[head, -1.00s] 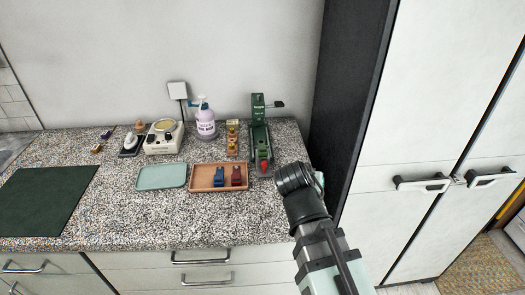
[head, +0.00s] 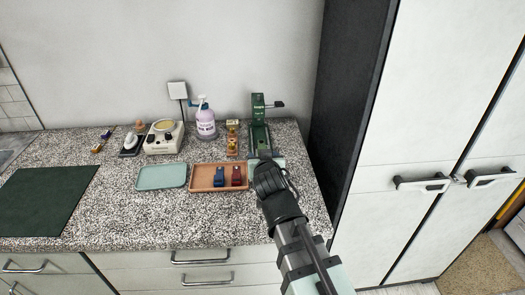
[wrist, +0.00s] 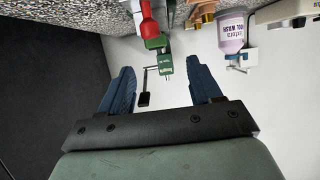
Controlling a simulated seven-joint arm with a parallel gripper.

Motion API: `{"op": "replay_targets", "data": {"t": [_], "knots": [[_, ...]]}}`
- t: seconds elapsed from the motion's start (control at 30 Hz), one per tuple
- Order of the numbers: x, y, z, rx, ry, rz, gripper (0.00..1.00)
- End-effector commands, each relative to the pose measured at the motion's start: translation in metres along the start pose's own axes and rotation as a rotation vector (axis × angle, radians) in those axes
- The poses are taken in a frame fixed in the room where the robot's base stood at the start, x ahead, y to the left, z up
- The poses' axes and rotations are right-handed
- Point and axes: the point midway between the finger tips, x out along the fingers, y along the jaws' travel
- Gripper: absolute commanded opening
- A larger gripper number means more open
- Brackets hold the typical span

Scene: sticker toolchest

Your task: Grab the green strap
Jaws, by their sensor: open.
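A tall green stand (head: 258,108) with a green base tray (head: 259,138) stands at the back right of the counter. My gripper (head: 266,162) is over the front of this tray and hides its near part. In the wrist view, my gripper (wrist: 162,84) is open, with two blue fingers apart and nothing between them. Beyond the fingertips, a green piece (wrist: 155,42) shows beside a red piece (wrist: 149,18). The green piece looks like the strap, but I cannot be sure. The labelled stand also shows there (wrist: 166,66).
An orange-brown tray (head: 205,189) with a blue strap (head: 219,177) and a red strap (head: 236,176) lies left of my gripper. A purple bottle (head: 206,122) and small brass items (head: 232,138) stand behind. A dark cabinet side (head: 345,110) rises at right.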

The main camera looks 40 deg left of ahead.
Motion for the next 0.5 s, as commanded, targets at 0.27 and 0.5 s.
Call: {"op": "replay_targets", "data": {"t": [0.27, 0.5], "knots": [[0.033, 0.0, 0.0, 0.0, 0.0, 0.0, 0.64], [0.05, 0.003, -0.002, 0.001, -0.001, 0.001, 0.64]]}}
